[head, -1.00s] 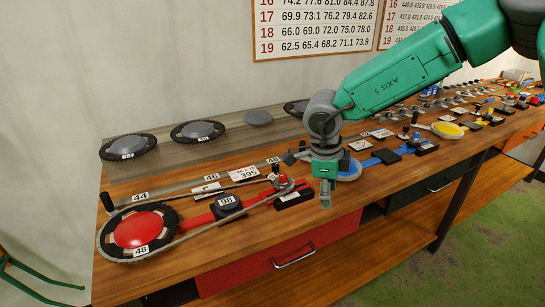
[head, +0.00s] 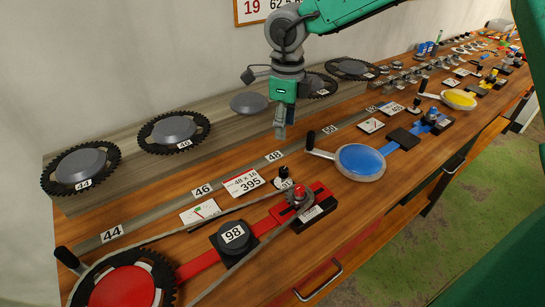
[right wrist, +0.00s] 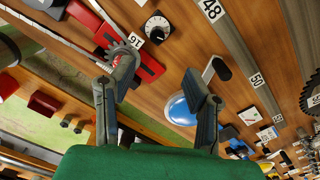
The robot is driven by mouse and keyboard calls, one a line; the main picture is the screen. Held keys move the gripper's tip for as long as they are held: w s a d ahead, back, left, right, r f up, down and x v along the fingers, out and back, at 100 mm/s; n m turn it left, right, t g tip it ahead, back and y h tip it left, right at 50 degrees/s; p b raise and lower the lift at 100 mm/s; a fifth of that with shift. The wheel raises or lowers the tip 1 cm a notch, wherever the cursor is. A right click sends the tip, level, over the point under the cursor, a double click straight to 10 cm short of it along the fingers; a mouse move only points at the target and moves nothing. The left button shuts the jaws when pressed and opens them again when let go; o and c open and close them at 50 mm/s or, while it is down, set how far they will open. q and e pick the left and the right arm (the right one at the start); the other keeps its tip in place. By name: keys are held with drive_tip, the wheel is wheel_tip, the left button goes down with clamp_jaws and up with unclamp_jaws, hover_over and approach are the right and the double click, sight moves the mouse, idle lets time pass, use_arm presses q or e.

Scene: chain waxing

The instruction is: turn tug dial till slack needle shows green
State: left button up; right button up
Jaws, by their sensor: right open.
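The tug dial appears to be the small black knob on a white marked face (head: 284,181), behind the red tensioner block (head: 302,197). It also shows in the right wrist view (right wrist: 157,27). The slack gauge seems to be the white card with green and red marks (head: 201,211), left of the "395" card; its needle reading is too small to tell. My right gripper (head: 281,134) points down, open and empty, above the bench behind the dial. In the right wrist view its spread fingers (right wrist: 157,64) have the dial beyond them, not between them. My left gripper is not in view.
A red chainring (head: 122,290) with a chain runs to the tensioner past a black "98" disc (head: 233,237). A blue disc with a crank (head: 360,161) stands to the right. Toothed rings (head: 174,132) line the back ledge. Bare wood lies between the tensioner and blue disc.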

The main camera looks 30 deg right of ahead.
sight(285, 169)
drive_tip(key=f, duration=1.3)
drive_tip(key=shift+s+f+p, duration=0.3)
drive_tip(key=shift+p, duration=0.05)
clamp_jaws()
